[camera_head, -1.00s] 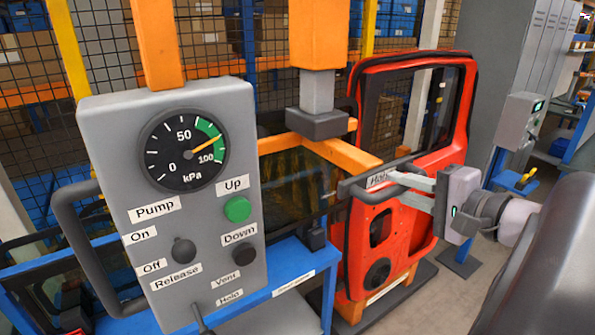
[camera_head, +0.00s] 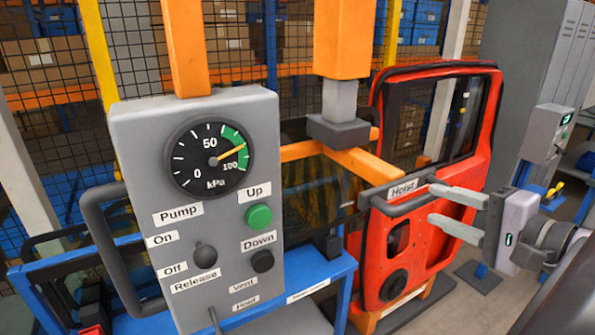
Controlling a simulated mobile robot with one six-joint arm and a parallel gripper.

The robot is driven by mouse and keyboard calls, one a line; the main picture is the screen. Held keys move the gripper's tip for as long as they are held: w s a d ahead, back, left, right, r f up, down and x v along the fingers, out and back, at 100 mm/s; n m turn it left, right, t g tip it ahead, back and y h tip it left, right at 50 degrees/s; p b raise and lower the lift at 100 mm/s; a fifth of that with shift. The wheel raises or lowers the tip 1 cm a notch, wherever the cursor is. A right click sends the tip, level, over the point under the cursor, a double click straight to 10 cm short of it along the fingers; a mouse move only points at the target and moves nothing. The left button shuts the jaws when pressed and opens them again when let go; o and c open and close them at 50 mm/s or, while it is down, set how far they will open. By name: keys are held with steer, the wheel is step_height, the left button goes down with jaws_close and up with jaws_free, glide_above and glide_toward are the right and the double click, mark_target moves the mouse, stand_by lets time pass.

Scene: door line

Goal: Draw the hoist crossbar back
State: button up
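The hoist crossbar (camera_head: 362,165) is an orange bar below the orange hoist column (camera_head: 341,40). Its right end carries a dark grey handle (camera_head: 385,208) with a label reading "Hoist". My gripper (camera_head: 430,204) is just right of the handle, with its two pale fingers spread and nothing between them. The upper fingertip lies close to the handle's right end; I cannot tell whether it touches. The red door (camera_head: 408,245) stands upright behind the handle and the fingers.
A grey control box (camera_head: 130,150) with gauge, buttons and levers fills the left foreground; its needle is in the green. A blue frame (camera_head: 320,272) stands below the crossbar. Mesh fence and shelves are behind. A grey cabinet (camera_head: 543,85) stands right, beside some open floor.

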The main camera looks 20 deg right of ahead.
steer(key=p+v, duration=0.1)
steer(key=v, duration=1.2)
steer(key=shift+s+p, duration=0.15)
steer(key=shift+p, duration=0.25)
steer(key=shift+a, duration=0.1)
